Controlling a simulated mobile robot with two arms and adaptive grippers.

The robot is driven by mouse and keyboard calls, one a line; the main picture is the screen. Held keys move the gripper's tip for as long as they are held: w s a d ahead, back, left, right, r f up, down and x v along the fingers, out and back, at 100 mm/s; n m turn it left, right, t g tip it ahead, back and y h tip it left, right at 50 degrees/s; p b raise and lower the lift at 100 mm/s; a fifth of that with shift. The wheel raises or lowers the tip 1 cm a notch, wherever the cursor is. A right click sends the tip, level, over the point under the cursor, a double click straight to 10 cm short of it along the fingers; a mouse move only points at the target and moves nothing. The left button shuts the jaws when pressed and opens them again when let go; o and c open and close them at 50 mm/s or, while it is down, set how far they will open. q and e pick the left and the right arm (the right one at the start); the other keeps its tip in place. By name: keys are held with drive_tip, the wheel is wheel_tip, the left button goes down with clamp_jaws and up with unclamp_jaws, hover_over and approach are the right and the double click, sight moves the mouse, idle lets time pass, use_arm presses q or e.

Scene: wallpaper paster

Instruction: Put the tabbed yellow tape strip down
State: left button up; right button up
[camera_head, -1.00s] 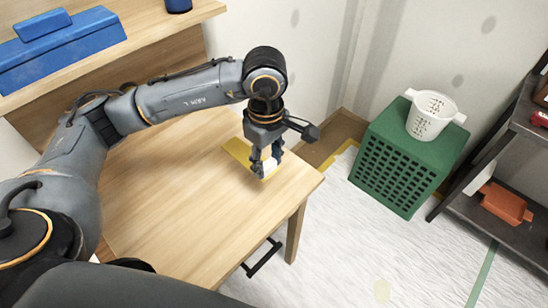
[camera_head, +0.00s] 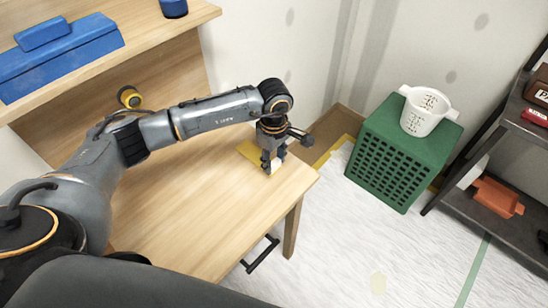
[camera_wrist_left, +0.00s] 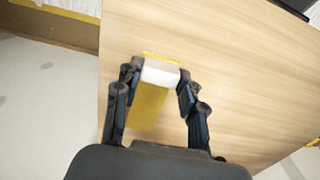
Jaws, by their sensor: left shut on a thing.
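The yellow tape strip (camera_head: 250,151) shows at the far right corner of the wooden table (camera_head: 190,210), partly hidden by my gripper in the head view. In the left wrist view the strip (camera_wrist_left: 150,106) runs between my fingers, with a white tab (camera_wrist_left: 160,76) across its far end. My left gripper (camera_head: 273,166) points down and is shut on the strip at the white tab. I cannot tell whether the strip touches the tabletop. My right gripper is not in view.
A yellow tape roll (camera_head: 130,97) stands behind my arm. A blue toolbox (camera_head: 60,60) sits on the upper shelf. Right of the table are a green crate (camera_head: 385,165) with a white bucket (camera_head: 425,112) and a dark rack (camera_head: 480,200). The table's front is clear.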

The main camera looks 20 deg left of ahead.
use_arm(q)
drive_tip(key=shift+f+b, duration=0.2)
drive_tip(key=shift+b, duration=0.1)
drive_tip(key=o, duration=1.3)
drive_tip(key=shift+r, duration=0.1)
drive_tip(key=shift+r+p, duration=0.2)
drive_tip(key=shift+p, duration=0.15)
drive_tip(key=shift+r, duration=0.3)
wheel_tip(320, 180, up, 11)
drive_tip(key=b, duration=0.2)
drive_tip(key=shift+r, duration=0.2)
